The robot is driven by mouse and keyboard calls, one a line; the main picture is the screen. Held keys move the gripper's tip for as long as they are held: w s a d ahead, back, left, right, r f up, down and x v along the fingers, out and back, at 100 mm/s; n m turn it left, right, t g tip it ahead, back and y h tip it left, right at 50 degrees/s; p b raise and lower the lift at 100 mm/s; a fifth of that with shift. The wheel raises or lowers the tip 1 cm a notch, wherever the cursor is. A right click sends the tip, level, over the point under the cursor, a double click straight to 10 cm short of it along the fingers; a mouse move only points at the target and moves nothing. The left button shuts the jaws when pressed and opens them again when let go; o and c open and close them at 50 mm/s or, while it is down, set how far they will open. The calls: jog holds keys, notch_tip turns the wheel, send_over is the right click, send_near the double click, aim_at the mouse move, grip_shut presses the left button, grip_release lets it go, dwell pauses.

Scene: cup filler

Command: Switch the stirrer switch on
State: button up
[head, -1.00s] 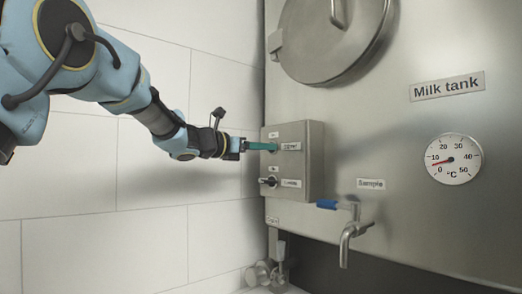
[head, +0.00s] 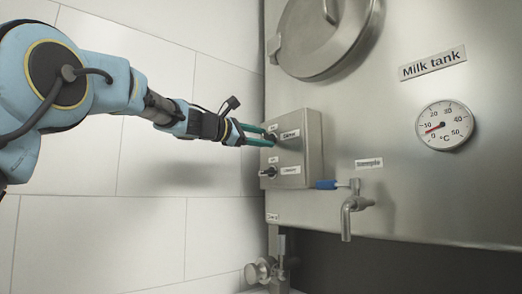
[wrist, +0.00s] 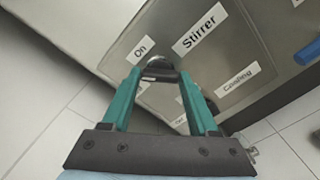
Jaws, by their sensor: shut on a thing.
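The stirrer switch (wrist: 158,66) is a dark knob on the grey control box (head: 312,148), beside the "Stirrer" label (wrist: 200,34). An "On" label (wrist: 140,47) sits at its upper left in the wrist view. My gripper (wrist: 161,76) has its two teal fingers on either side of the knob and is shut on it. In the head view my gripper (head: 268,137) reaches the upper part of the box from the left. The fingers hide part of the knob, so I cannot tell its exact setting.
A second switch (head: 269,172), with the "Cooling" label (wrist: 238,87), is just below on the same box. A sample tap (head: 352,206) with a blue handle (head: 326,185) juts out at the lower right. A tiled wall (head: 150,225) stands on the left.

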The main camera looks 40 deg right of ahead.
jog(key=shift+f+m+b, duration=0.15)
jog(key=shift+m+b, duration=2.5)
jog(key=shift+m, duration=1.05)
jog(key=o, duration=1.4)
jog(key=shift+w+a+b, duration=0.1)
jog(key=shift+a+b, duration=0.25)
jog(key=shift+a, duration=0.2)
jog(key=a+b, duration=0.1)
jog(key=a, duration=0.4)
jog(key=a+b, duration=0.2)
jog(key=a, duration=0.2)
jog(key=shift+w+a, duration=0.2)
jog(key=shift+a, duration=0.15)
